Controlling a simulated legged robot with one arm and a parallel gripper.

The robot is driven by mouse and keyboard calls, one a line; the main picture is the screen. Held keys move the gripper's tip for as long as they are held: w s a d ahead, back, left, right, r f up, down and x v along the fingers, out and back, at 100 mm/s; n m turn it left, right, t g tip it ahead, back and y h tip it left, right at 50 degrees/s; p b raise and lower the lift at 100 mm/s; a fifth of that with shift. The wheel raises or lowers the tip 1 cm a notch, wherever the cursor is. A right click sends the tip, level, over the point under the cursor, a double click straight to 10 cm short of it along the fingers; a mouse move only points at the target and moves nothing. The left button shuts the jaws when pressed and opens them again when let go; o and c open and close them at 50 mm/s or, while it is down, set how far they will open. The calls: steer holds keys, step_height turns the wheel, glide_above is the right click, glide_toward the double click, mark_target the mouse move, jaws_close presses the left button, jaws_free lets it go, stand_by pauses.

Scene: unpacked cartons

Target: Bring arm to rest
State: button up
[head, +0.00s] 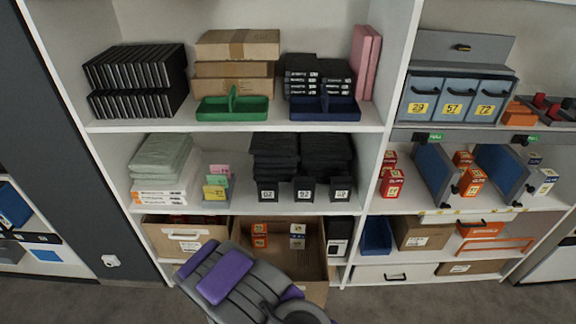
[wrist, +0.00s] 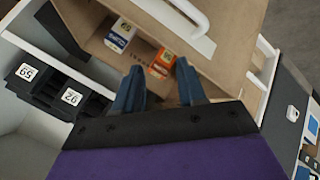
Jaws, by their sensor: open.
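My gripper (wrist: 162,84) shows in the wrist view with its two blue fingers apart and nothing between them. Beyond the fingertips is an open carton (wrist: 228,85) with an orange box (wrist: 162,63) and a white box with blue and yellow (wrist: 120,36). In the head view my purple and grey arm (head: 232,280) reaches up from the bottom edge, in front of the bottom shelf. It covers the left front of the open carton (head: 312,260). The fingers cannot be made out there.
The shelf unit's middle board (head: 240,209) lies above the open carton. Grey floor (head: 420,305) is clear in front.

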steer(key=s+d+r+m+g+y, duration=0.1)
steer(key=s+d+r+m+g, duration=0.15)
steer(key=r, duration=0.55)
steer(key=s+d+r+m+g+y, duration=0.1)
steer(key=d+r+g, duration=0.15)
steer(key=r, duration=0.65)
steer(key=s+d+r+m+g+y, duration=0.1)
steer(key=s+d+r+m, duration=0.15)
steer(key=r, duration=0.55)
steer(key=s+d+r+g, duration=0.1)
steer(key=s+d+r, duration=0.4)
steer(key=s, duration=0.3)
steer(key=s+d+r+m+g, duration=0.1)
steer(key=s+d+r+g, duration=0.1)
steer(key=s+d+r, duration=0.3)
steer(key=s+d+r+m+g+h, duration=0.1)
steer(key=s+d+r, duration=0.4)
steer(key=s, duration=0.8)
steer(key=shift+r, duration=0.5)
